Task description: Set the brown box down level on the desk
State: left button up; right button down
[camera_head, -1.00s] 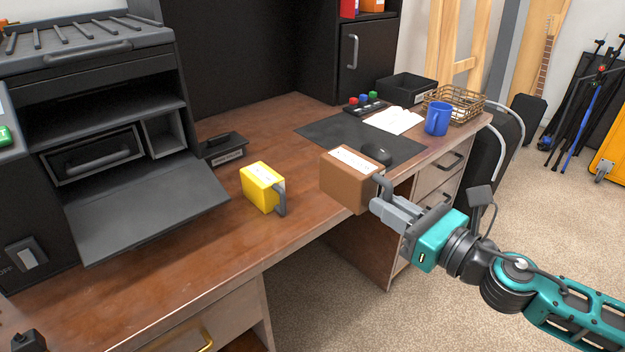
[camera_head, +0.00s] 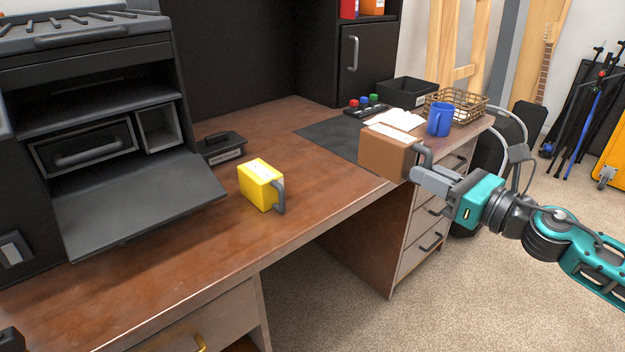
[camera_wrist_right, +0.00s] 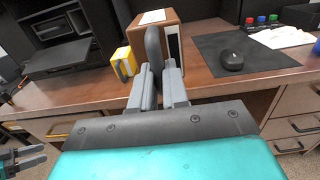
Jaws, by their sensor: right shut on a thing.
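The brown box (camera_head: 386,158) has a white label on top and a dark handle on its right side. My right gripper (camera_head: 425,172) is shut on that handle. In the head view the box shows at the desk's front edge, in front of the dark mat, and looks roughly level. In the right wrist view the box (camera_wrist_right: 155,33) is ahead of the fingers (camera_wrist_right: 155,78). I cannot tell whether its bottom touches the wooden desk (camera_head: 300,215). My left gripper (camera_wrist_right: 28,158) seems to show at the lower left of the right wrist view, its fingers apart.
A yellow box (camera_head: 258,186) with a handle stands on the desk left of the brown box. A dark mat (camera_head: 333,137), a blue mug (camera_head: 439,119), a wire basket (camera_head: 462,104) and a black mouse (camera_wrist_right: 232,60) occupy the right side. The desk between the yellow and brown boxes is clear.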

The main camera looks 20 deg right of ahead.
jog(key=shift+w+d, duration=0.15)
jog(key=shift+d, duration=0.1)
